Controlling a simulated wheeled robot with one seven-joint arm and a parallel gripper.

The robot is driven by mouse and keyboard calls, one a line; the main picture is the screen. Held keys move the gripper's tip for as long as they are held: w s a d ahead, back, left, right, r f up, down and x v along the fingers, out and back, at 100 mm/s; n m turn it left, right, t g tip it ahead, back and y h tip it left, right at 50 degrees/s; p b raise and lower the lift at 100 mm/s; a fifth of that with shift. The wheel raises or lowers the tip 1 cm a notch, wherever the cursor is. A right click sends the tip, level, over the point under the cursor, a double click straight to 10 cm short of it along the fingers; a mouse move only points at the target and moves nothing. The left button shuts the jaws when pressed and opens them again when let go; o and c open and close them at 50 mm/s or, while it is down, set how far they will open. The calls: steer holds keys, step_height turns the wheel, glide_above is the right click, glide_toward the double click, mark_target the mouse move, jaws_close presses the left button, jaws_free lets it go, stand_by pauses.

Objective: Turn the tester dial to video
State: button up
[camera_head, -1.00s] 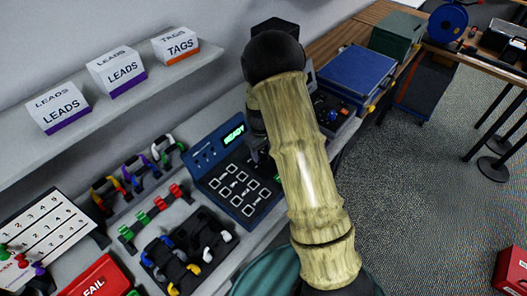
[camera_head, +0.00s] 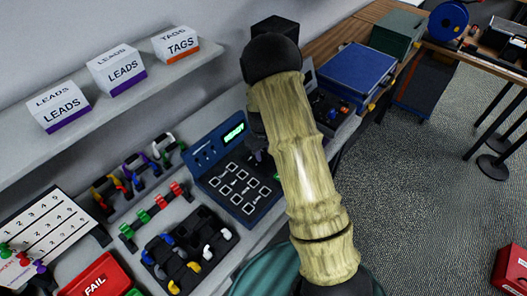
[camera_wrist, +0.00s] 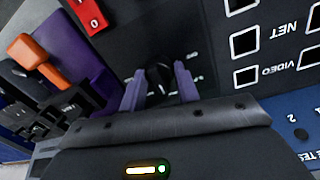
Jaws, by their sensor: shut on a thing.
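The blue tester (camera_head: 238,178) stands on the bench with a lit green READY display (camera_head: 233,133) and a dark face of square outlines. In the wrist view, its face shows the labels NET (camera_wrist: 284,29) and VIDEO (camera_wrist: 279,72) beside the squares. My gripper (camera_wrist: 160,82) is shut on the dark dial knob (camera_wrist: 157,76), with one finger on each side of it. The dial's pointer direction is too dark to read. In the head view, my arm hides the dial and most of the gripper.
Coloured cables on holders (camera_head: 140,172), a black rack (camera_head: 188,250) and a red FAIL box (camera_head: 95,280) stand left of the tester. A blue case (camera_head: 357,75) is behind my arm.

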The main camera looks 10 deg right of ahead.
steer(key=shift+m, duration=0.3)
steer(key=m, duration=0.3)
steer(key=shift+w+m, duration=0.1)
steer(key=shift+m, duration=0.2)
steer(key=m, duration=0.4)
steer(key=shift+m, duration=0.3)
steer(key=m, duration=0.4)
steer(key=shift+r+g, duration=0.1)
steer(key=shift+g, duration=0.2)
steer(key=m, duration=0.5)
steer(key=shift+d+p, duration=0.1)
steer(key=shift+p, duration=0.3)
steer(key=o, duration=1)
steer(key=shift+c, duration=0.2)
